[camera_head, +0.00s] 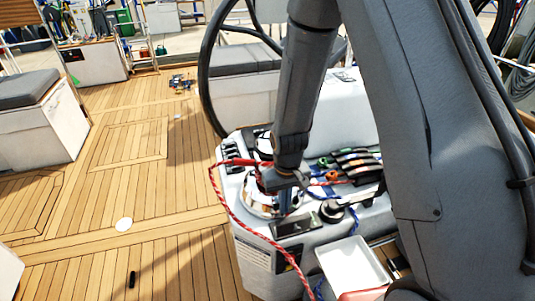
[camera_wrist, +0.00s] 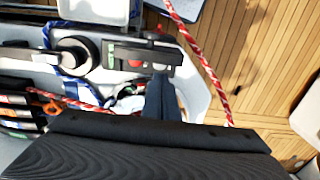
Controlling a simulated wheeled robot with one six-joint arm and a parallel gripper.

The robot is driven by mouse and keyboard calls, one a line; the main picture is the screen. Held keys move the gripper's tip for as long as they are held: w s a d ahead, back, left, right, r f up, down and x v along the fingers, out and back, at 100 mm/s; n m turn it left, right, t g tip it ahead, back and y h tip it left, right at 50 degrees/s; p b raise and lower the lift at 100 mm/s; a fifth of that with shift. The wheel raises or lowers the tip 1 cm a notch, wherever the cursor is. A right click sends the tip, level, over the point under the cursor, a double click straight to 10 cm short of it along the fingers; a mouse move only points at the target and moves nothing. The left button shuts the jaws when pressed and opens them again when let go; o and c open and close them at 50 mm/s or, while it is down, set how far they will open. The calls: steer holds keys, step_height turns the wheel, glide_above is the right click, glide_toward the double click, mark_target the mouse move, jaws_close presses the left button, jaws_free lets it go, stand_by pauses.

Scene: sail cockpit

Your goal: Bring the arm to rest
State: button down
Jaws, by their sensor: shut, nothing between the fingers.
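My gripper (camera_head: 284,206) points down over the white cockpit console (camera_head: 262,255), next to a winch (camera_head: 256,205). In the wrist view its two dark fingers (camera_wrist: 161,84) are together, with nothing seen between them. The fingertips are near a dark panel (camera_wrist: 140,53) with red and green marks. From the wrist view I cannot tell whether they touch the console. My arm reaches down from the top of the head view, with a bent grey link on the right.
A red rope (camera_head: 232,208) loops off the console beside my gripper, and a black-handled winch (camera_head: 332,211) stands close by. Rope clutches (camera_head: 355,164) are behind. A white tray (camera_head: 352,265) is at the front. A large steering wheel (camera_head: 204,75) rises behind. The teak deck (camera_head: 110,205) at left is mostly clear.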

steer(key=s+d+r+m+b, duration=0.1)
steer(key=s+d+r+b, duration=0.2)
steer(key=r, duration=0.3)
steer(key=s+d+r+m+t+b, duration=0.1)
steer(key=s+d+r+b, duration=0.2)
steer(key=s+d+r, duration=0.2)
step_height(320, 180, up, 2)
steer(key=shift+d+r, duration=0.15)
steer(key=shift+d, duration=0.35)
steer(key=shift+a, duration=0.1)
stand_by(1.3)
